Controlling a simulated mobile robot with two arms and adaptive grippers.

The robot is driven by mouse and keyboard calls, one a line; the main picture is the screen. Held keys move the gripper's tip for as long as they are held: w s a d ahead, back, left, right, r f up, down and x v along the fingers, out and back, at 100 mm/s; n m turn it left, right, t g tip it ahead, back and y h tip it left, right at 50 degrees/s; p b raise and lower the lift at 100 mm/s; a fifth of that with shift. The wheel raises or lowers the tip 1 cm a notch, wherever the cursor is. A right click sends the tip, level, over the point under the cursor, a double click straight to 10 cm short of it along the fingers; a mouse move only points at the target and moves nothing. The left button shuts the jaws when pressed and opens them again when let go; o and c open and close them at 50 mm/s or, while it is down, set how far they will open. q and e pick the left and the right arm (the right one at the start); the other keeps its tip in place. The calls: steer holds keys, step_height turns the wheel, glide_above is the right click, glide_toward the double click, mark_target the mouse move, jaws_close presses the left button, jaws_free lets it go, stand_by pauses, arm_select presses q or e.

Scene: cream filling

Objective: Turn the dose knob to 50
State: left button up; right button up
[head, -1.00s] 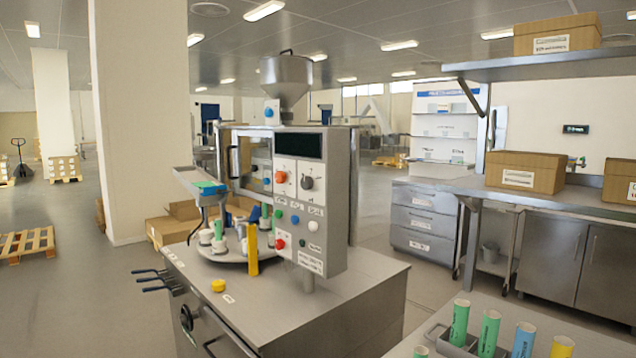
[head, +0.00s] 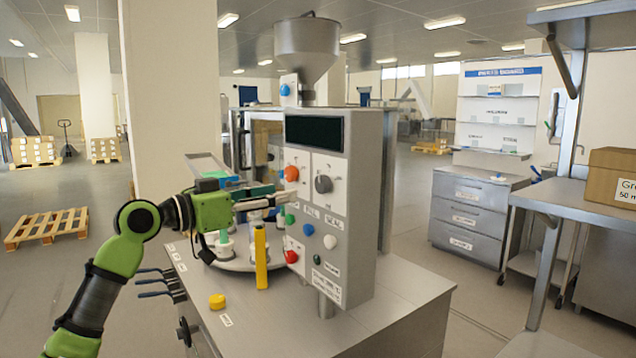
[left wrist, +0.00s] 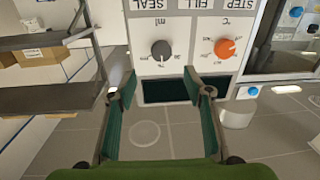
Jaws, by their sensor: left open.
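The dose knob (head: 323,184) is a dark grey knob on a white plate on the machine's front panel. In the left wrist view, which looks upside down, the dose knob (left wrist: 160,50) has the mark "ml" beside it; its setting is too small to read. My left gripper (head: 275,200) is in front of the panel, left of the knob in the head view. In the left wrist view the left gripper (left wrist: 160,89) is open and empty, its fingers apart, with the knob beyond the gap and not touched. My right gripper is not in view.
An orange knob (head: 291,173) marked °C sits beside the dose knob. Below are coloured buttons, with a red one (head: 291,257) at lower left. A dark display (head: 315,133) is above. A yellow post (head: 261,258) and a turntable with cups stand close to my left arm.

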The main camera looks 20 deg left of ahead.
mark_target(319, 186)
arm_select(q)
steer(key=p+x, duration=0.2)
steer(key=x, duration=0.8)
steer(key=shift+w+p, duration=0.2)
steer(key=shift+p, duration=0.15)
steer(key=shift+w+d, duration=0.15)
steer(key=shift+w, duration=0.05)
steer(key=shift+w+d+f, duration=0.1)
steer(key=shift+w+f, duration=0.1)
steer(key=shift+w, duration=0.05)
steer(key=c, duration=1.1)
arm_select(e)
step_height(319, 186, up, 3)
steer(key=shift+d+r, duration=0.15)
